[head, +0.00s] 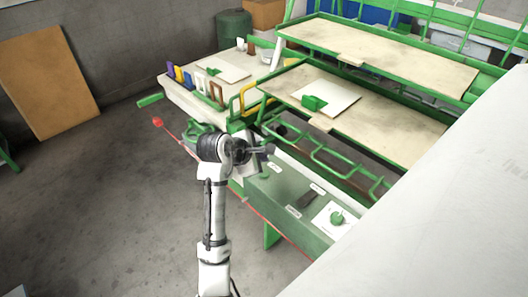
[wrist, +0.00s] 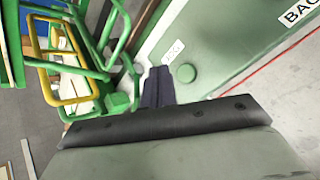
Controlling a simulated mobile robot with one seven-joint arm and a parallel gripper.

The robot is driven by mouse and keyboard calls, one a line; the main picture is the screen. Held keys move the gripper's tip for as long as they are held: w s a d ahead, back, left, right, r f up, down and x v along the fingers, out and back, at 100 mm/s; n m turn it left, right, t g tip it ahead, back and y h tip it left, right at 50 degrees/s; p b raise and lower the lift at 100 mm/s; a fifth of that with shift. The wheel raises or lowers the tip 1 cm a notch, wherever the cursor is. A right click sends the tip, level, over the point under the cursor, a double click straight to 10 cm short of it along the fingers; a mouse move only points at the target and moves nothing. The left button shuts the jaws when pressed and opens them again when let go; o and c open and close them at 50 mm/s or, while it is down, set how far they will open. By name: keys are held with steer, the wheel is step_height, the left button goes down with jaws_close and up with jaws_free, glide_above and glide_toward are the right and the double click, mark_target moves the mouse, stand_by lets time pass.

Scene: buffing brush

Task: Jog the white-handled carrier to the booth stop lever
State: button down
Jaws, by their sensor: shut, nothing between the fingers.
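Carriers with coloured upright handles stand in a row on the left bench in the head view; the white-handled carrier (head: 200,83) is between a blue and a brown one. My gripper (head: 266,151) is over the near green control panel. In the wrist view its dark fingers (wrist: 158,86) are together and empty, beside a round green button (wrist: 186,73) and a small white label (wrist: 174,52) that seems to read JOG. I cannot tell whether they touch the panel. A slanted white post (head: 277,54) stands behind the left bench; I cannot tell if it is the booth stop lever.
A yellow-and-green tube frame (wrist: 57,72) is left of my fingers in the wrist view. A red ball (head: 157,121) ends a red cord along the panel's front. Green-framed shelves (head: 400,60) fill the right.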

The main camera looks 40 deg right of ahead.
mark_target(261, 175)
steer(key=shift+f, duration=1.75)
stand_by(0.7)
steer(key=shift+f, duration=0.4)
